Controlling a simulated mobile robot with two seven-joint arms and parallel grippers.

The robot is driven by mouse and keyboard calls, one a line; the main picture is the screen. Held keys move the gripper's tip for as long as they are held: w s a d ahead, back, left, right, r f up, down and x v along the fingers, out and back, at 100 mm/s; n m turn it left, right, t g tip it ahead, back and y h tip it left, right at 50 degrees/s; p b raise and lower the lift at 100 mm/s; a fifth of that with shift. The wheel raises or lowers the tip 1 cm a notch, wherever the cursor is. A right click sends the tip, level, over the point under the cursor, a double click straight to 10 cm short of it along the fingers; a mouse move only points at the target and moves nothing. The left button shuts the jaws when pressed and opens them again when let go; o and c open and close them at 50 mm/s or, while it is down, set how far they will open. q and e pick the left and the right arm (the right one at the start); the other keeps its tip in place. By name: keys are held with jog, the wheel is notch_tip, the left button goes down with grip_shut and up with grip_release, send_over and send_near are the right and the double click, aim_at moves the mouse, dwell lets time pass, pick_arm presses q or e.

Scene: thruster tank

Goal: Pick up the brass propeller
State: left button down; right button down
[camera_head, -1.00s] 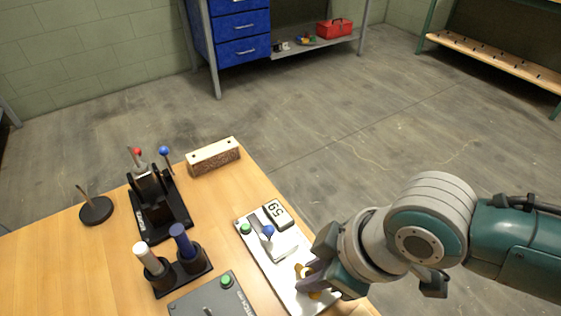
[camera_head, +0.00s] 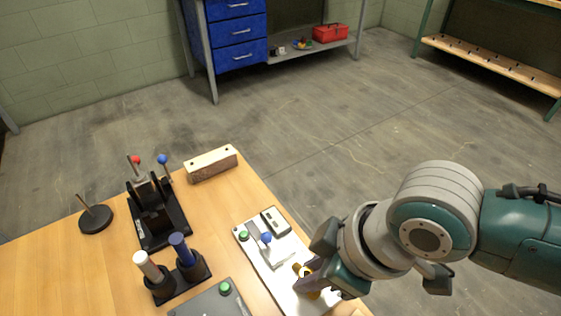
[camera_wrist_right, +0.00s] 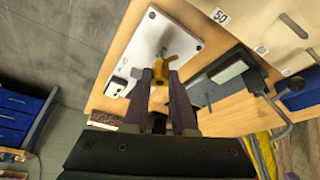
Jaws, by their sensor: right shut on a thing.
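The brass propeller (camera_head: 302,270) is a small golden-yellow piece at the near end of the white plate (camera_head: 262,254) on the table. It is partly hidden by my right gripper (camera_head: 311,281) in the head view. In the right wrist view, the propeller (camera_wrist_right: 161,71) sits between the two fingertips of my right gripper (camera_wrist_right: 160,77), which is shut on it. Behind it the white plate (camera_wrist_right: 187,28) shows. I cannot tell whether the propeller is clear of the plate. My left gripper is not in view.
The plate carries a blue-knobbed lever (camera_head: 266,240), a green button (camera_head: 243,236) and a display (camera_head: 275,222). To the left stand a holder with white and blue handles (camera_head: 181,250), a black lever unit (camera_head: 158,215) and a round stand (camera_head: 95,219). A brush (camera_head: 211,164) lies behind.

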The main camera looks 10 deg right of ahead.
notch_tip(320, 180, up, 18)
jog(key=p, duration=0.4)
jog(key=shift+f, duration=0.2)
jog(key=shift+f, duration=0.1)
